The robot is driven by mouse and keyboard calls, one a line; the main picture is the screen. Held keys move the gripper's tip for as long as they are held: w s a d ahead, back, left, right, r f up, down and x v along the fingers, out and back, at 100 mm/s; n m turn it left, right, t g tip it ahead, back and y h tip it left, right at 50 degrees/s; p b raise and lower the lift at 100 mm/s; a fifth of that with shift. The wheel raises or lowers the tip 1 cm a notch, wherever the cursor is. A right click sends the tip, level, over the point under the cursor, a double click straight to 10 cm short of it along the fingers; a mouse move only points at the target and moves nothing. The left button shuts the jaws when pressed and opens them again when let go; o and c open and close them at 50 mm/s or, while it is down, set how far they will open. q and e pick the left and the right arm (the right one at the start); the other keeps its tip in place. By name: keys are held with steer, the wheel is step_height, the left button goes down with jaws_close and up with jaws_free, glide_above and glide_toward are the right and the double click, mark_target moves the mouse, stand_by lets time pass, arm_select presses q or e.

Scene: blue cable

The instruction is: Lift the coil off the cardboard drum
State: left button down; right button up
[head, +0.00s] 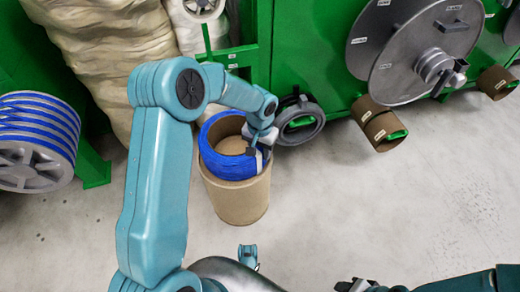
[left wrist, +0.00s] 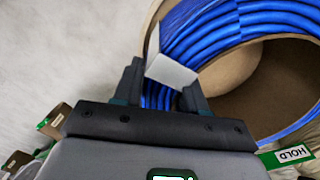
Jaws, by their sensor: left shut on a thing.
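The blue cable coil (head: 212,138) is at the top of the cardboard drum (head: 238,202) in the head view. I cannot tell whether it rests on the rim or sits slightly above it. My left gripper (head: 259,150) is at the coil's right side, shut on it. In the left wrist view the blue strands (left wrist: 210,30) curve around a tan opening and run down between my left fingers (left wrist: 163,97). A white piece (left wrist: 171,70) stands at the fingers and hides part of the grip. My right gripper (head: 355,285) shows only partly at the bottom edge.
A grey ring (head: 300,122) is just right of the drum, by a green machine (head: 312,60) with large grey discs (head: 405,50). A reel of blue cable (head: 38,140) stands at left. Pale sacks (head: 105,60) are behind.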

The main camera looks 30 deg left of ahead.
arm_select(q)
steer(key=shift+r+p, duration=0.6)
steer(key=shift+r, duration=0.35)
stand_by(0.7)
steer(key=shift+r+p, duration=1.95)
steer(key=shift+r, duration=0.8)
